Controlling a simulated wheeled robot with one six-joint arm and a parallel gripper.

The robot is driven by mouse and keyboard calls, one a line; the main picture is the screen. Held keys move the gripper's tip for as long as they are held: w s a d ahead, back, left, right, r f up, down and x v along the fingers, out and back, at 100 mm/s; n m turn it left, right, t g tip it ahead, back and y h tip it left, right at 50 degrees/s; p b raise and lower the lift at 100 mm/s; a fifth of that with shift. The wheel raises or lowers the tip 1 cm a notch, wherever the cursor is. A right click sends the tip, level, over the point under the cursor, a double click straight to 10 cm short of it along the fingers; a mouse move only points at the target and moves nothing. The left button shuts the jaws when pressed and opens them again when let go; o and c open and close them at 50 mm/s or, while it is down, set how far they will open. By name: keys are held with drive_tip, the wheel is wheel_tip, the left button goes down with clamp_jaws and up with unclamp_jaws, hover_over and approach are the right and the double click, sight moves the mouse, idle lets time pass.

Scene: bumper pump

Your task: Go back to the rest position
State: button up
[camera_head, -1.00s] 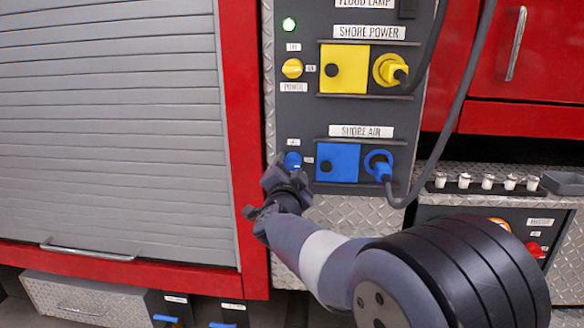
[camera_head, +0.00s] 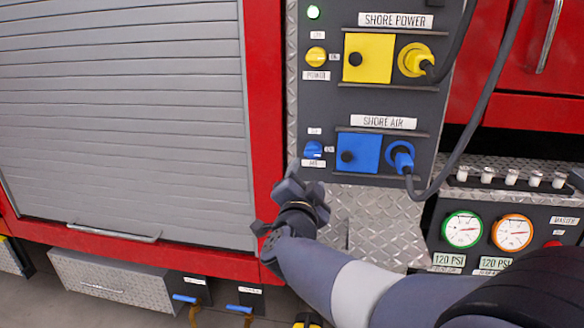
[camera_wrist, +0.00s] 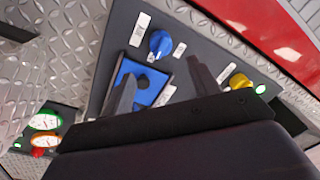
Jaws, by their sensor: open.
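My gripper (camera_head: 300,190) is just below the blue shore air knob (camera_head: 313,150) on the dark panel, apart from it. In the wrist view my gripper (camera_wrist: 160,88) shows two separated fingers with nothing between them but the panel behind. The blue knob (camera_wrist: 161,44) lies beyond the fingertips there, clear of them. My arm runs from the lower right up to the panel's lower left edge.
The panel carries a blue shore air cover (camera_head: 358,153) and plug (camera_head: 400,157), and a yellow shore power cover (camera_head: 368,58) and plug (camera_head: 414,60) with hanging cables. Two gauges (camera_head: 462,229) sit at right. A grey shutter (camera_head: 120,110) fills the left.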

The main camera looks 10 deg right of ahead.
sight(312, 156)
drive_tip(key=b+x, duration=0.1)
drive_tip(key=x, duration=0.9)
drive_tip(key=shift+w+d, duration=0.1)
drive_tip(key=shift+w, duration=0.25)
drive_tip(key=shift+s+r, duration=0.1)
